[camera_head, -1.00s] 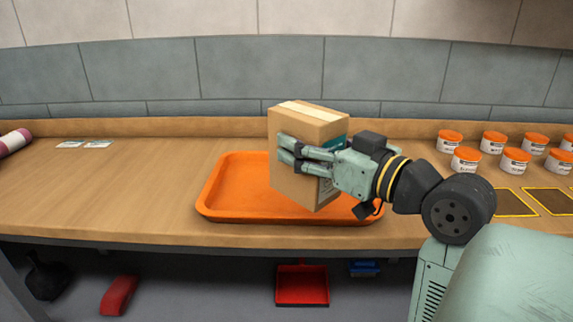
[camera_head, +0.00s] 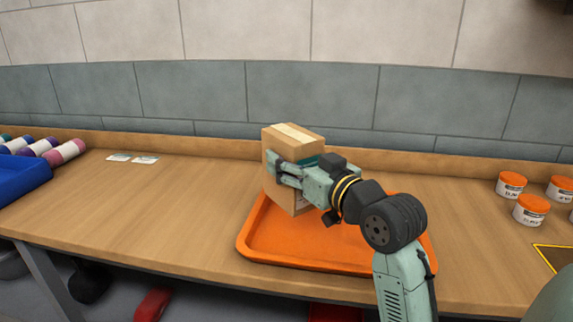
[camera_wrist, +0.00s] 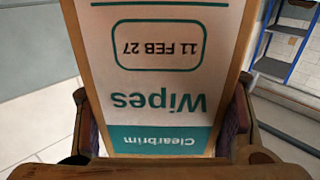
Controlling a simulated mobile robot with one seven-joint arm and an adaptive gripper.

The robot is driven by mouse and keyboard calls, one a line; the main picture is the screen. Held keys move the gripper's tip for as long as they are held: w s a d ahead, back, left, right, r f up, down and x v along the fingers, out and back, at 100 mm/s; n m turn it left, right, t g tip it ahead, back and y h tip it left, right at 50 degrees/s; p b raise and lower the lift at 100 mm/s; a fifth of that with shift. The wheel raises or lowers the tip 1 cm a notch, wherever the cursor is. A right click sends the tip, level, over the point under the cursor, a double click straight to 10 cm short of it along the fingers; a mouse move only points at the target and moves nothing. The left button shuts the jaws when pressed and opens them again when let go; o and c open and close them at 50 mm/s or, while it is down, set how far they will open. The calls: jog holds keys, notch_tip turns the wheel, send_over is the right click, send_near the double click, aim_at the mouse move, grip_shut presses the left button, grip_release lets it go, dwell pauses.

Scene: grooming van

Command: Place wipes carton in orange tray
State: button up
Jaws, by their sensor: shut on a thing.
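The wipes carton (camera_head: 292,137) is a brown cardboard box with pale tape on top, held upright at the back left part of the orange tray. My gripper (camera_head: 284,171) is shut on it from the right side. In the wrist view the carton's label (camera_wrist: 160,90) fills the middle, reading "Wipes" upside down, with a finger on each side. The orange tray (camera_head: 300,250) lies on the wooden counter, its right part hidden behind my arm. I cannot tell whether the carton's bottom touches the tray.
A blue bin (camera_head: 22,172) with several coloured rolls stands at the far left. Several orange-lidded tubs (camera_head: 531,209) stand at the right. The counter left of the tray is clear.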

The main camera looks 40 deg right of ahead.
jog(key=shift+w+a, duration=0.1)
jog(key=shift+w, duration=0.95)
jog(key=shift+w+f, duration=0.1)
jog(key=shift+f, duration=0.15)
notch_tip(320, 180, down, 3)
jog(key=shift+p, duration=0.7)
jog(key=shift+f, duration=0.1)
jog(key=shift+f+b, duration=0.55)
jog(key=shift+b, duration=0.1)
jog(key=o, duration=1.7)
jog(key=shift+c, duration=0.2)
